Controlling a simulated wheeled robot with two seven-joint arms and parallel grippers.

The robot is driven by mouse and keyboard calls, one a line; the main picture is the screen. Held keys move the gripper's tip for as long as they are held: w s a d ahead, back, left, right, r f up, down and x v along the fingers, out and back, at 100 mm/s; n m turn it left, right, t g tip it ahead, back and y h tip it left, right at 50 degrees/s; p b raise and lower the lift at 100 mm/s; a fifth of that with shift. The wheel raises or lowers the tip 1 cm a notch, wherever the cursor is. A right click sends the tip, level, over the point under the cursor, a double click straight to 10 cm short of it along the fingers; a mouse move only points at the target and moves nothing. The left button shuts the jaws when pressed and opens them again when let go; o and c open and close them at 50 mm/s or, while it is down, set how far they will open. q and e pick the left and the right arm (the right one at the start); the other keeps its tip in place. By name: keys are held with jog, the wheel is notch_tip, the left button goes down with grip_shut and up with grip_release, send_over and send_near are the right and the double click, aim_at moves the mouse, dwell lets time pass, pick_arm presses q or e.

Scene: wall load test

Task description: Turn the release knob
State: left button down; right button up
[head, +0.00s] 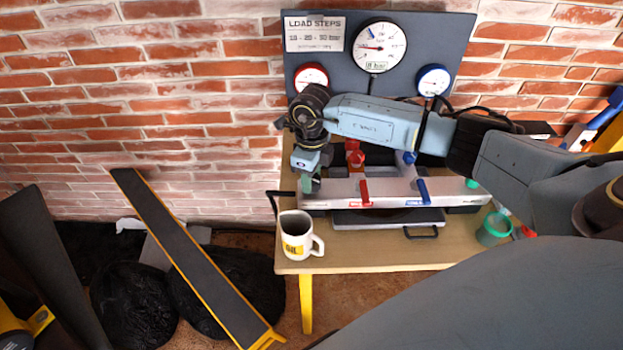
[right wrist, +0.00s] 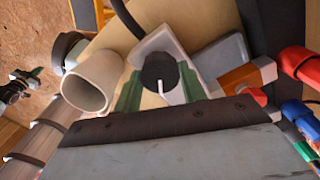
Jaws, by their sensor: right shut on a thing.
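The release knob (right wrist: 158,70) is a dark round knob with a white pointer line, seen in the right wrist view at the end of a pale grey block. My right gripper (right wrist: 160,88) has its green fingers on either side of the knob and is shut on it. In the head view my right gripper (head: 308,184) reaches down at the left end of the grey valve block (head: 326,194), and the knob is hidden there. My left gripper is not in view.
A white mug marked OIL (head: 296,236) stands just in front of the gripper on the wooden bench (head: 360,256). A red lever (head: 364,192) and a blue lever (head: 423,190) are on the block. A gauge board (head: 425,40) stands behind. A green cup (head: 493,229) is at right.

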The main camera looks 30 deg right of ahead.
jog(key=n+b, duration=0.3)
jog(key=n, duration=0.2)
jog(key=shift+n, duration=0.7)
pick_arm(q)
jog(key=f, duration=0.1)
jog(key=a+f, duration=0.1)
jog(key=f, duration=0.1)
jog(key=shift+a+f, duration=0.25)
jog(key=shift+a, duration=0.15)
pick_arm(e)
jog(key=o, duration=1)
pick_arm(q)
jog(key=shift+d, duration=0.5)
